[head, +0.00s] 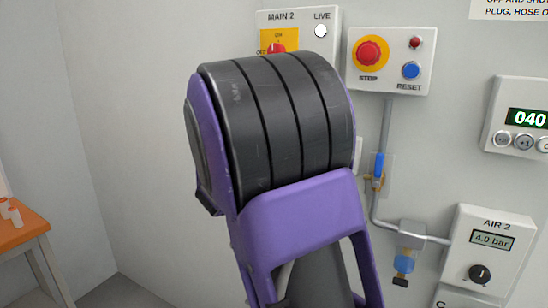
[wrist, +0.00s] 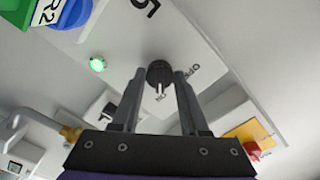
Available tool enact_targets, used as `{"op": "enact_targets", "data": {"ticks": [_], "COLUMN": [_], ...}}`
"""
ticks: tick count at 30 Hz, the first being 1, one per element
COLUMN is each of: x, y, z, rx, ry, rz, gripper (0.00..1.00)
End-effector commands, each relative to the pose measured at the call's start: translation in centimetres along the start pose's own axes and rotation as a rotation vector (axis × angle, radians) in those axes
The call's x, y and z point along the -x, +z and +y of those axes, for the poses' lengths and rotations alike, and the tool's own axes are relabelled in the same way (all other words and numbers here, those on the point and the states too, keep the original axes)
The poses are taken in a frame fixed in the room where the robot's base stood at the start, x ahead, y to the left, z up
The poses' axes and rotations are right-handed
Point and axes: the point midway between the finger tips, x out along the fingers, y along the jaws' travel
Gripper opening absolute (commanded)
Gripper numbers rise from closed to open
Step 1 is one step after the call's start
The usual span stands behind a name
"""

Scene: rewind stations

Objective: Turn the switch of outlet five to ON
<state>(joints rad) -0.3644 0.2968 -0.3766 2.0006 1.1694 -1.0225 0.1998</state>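In the wrist view, a round black switch knob (wrist: 158,71) sits on a white panel (wrist: 205,50) marked with a large 5. A pale mark shows at the knob's lower side, beside small lettering that looks like ON. Lettering that looks like OFF is to the right of the knob. A green lamp (wrist: 97,63) on the panel looks lit. My gripper (wrist: 160,77) is open, with one finger on each side of the knob and a visible gap to each. I cannot tell how deep the fingertips reach. In the head view, my arm hides this switch and my gripper.
The head view shows a MAIN 2 box (head: 264,20), a STOP and RESET box (head: 392,85), a counter (head: 505,117), an AIR 2 box (head: 462,240) and a pipe with a blue valve (head: 379,165). An orange table (head: 22,228) stands at the left.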

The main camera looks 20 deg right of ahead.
Motion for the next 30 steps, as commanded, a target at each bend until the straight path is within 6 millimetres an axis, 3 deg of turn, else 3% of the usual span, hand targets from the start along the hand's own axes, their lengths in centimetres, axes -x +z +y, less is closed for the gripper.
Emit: {"op": "enact_targets", "data": {"ticks": [1, 5, 17, 23, 30], "x": [0.0, 0.0, 0.7, 4.4, 10.4], "y": [0.1, 0.1, 0.0, 0.1, 0.1], "z": [0.1, 0.1, -0.1, -0.1, -0.2], "rx": [-0.001, 0.0, -0.001, -0.001, 0.0], "ry": [0.001, 0.001, 0.0, -0.001, -0.003], "rz": [-0.002, -0.001, -0.001, -0.004, -0.006], "gripper": [0.51, 0.74, 0.74, 0.74, 0.74]}}
